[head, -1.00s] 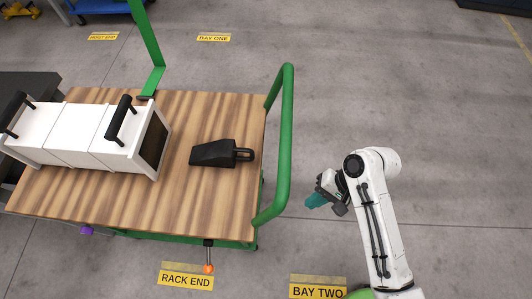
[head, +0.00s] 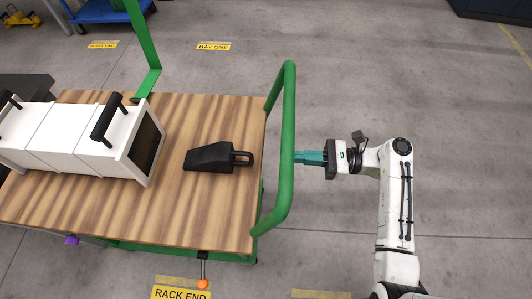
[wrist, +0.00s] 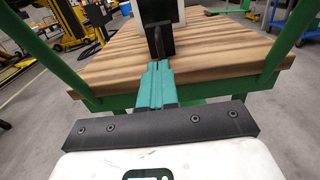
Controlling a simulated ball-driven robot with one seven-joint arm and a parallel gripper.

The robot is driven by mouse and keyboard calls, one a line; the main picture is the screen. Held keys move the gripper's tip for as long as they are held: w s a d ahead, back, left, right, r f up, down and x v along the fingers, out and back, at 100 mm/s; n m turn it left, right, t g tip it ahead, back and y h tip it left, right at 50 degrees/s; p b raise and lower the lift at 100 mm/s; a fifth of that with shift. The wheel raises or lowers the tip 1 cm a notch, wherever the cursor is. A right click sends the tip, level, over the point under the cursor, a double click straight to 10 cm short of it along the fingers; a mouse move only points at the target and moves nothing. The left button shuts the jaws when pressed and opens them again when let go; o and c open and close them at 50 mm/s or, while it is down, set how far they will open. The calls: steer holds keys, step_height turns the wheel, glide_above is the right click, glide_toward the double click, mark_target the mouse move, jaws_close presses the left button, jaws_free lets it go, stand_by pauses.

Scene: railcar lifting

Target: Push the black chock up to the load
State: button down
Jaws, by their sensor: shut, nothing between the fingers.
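The black chock (head: 212,158) lies on the wooden cart top (head: 180,215), its looped handle facing right toward the green end rail. In the wrist view the chock (wrist: 157,42) stands straight beyond my fingertips, partly in line with the load. The load is a white case (head: 80,130) with black handles, left of the chock, with a gap of bare wood between them. It also shows in the wrist view (wrist: 140,10). My gripper (head: 302,157) has teal fingers, shut and empty. It is just right of the green rail, pointing left at the chock's handle, apart from it.
The green end rail (head: 287,130) rises at the cart's right end, between my gripper and the chock in the head view. A green post (head: 145,50) stands at the back edge. An orange-tipped lever (head: 203,275) hangs at the front. Floor to the right is clear.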

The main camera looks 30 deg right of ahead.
glide_toward(232, 153)
steer(key=shift+w+a+f+p, duration=0.35)
steer(key=shift+w+a+f, duration=0.1)
steer(key=shift+w+f, duration=0.15)
steer(key=p+x, duration=0.3)
steer(key=x, duration=0.5)
steer(key=shift+w, duration=0.1)
